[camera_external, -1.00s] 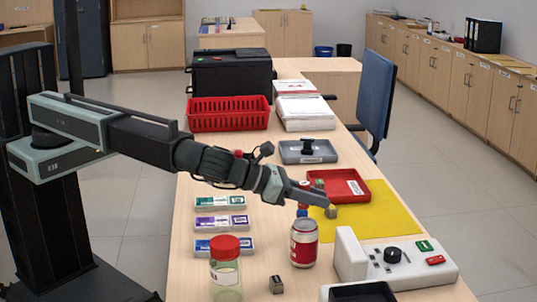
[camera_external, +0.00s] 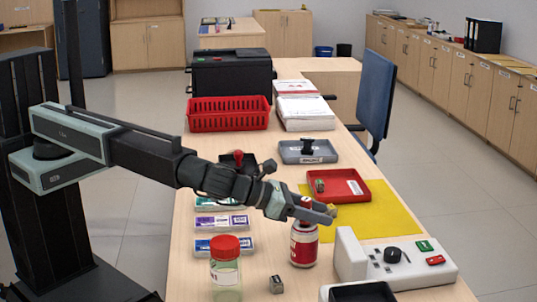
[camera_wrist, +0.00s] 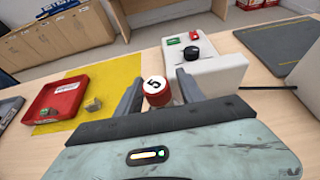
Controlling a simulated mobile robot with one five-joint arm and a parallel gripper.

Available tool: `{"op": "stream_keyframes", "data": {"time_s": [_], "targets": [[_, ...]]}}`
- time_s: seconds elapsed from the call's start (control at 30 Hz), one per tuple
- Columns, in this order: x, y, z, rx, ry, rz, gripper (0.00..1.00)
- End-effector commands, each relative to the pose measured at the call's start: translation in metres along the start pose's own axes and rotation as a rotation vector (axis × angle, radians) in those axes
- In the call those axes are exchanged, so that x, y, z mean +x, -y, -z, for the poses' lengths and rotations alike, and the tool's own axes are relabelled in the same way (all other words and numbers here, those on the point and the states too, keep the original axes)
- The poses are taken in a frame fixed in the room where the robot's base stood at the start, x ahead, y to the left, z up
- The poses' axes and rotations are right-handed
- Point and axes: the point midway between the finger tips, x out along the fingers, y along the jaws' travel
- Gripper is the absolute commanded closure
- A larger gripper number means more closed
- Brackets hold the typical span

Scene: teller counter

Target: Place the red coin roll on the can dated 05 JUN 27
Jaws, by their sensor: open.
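The red coin roll (camera_wrist: 158,98) stands between my gripper's fingers in the wrist view, its pale end marked "5" facing up. My gripper (camera_wrist: 158,88) is open around it, with a finger on each side. In the external view my gripper (camera_external: 318,212) is low over the counter, just above and behind the top of a red and white can (camera_external: 304,245). A bit of red (camera_external: 306,202) shows at the fingers there. What the roll rests on is hidden by my gripper. The can's date is too small to read.
A yellow mat (camera_external: 390,215) holds a red tray (camera_external: 362,178) and a small tan block (camera_external: 333,210). A white device (camera_external: 350,252) stands right of the can. A red-lidded jar (camera_external: 226,275) and a small metal block (camera_external: 277,284) are nearby. Labelled boxes (camera_external: 220,222) lie left.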

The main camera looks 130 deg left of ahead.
Motion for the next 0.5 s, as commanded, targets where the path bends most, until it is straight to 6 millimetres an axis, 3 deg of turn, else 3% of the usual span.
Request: {"op": "stream_keyframes", "data": {"time_s": [0.17,0.5], "targets": [[-0.016,0.0,-0.005,0.001,0.0,0.002,0.55],[-0.098,-0.002,-0.006,0.0,0.0,0.002,0.55]]}}
